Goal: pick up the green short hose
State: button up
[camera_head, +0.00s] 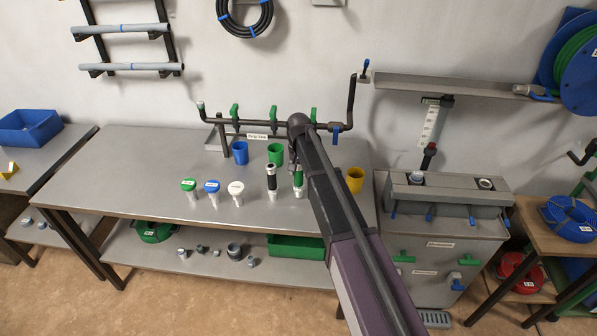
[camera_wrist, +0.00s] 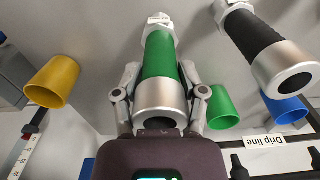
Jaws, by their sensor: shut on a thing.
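The green short hose (camera_head: 298,180) has metal ends and stands upright on or just above the steel table, partly covered by my arm in the head view. In the wrist view the same hose (camera_wrist: 160,55) fills the middle, its silver collar toward the camera. My gripper (camera_wrist: 158,85) has a finger on each side of it and is shut on it. In the head view my arm hides most of the gripper. I cannot tell whether the hose's base touches the table.
A black hose (camera_head: 271,180) stands close to the left. Green, blue and white capped fittings (camera_head: 212,188) stand farther left. Blue (camera_head: 240,152), green (camera_head: 275,153) and yellow (camera_head: 355,180) cups stand around. A dark pipe with green valves (camera_head: 273,116) runs behind. The table's left part is clear.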

notch_tip(320, 180, up, 2)
jog(key=shift+r+p, duration=0.1)
jog(key=shift+p, duration=0.65)
jog(key=s+d+r+p, duration=0.1)
jog(key=s+d, duration=0.3)
jog(key=s, duration=1.1)
jog(key=shift+s+d, duration=0.15)
jog(key=shift+s, duration=0.2)
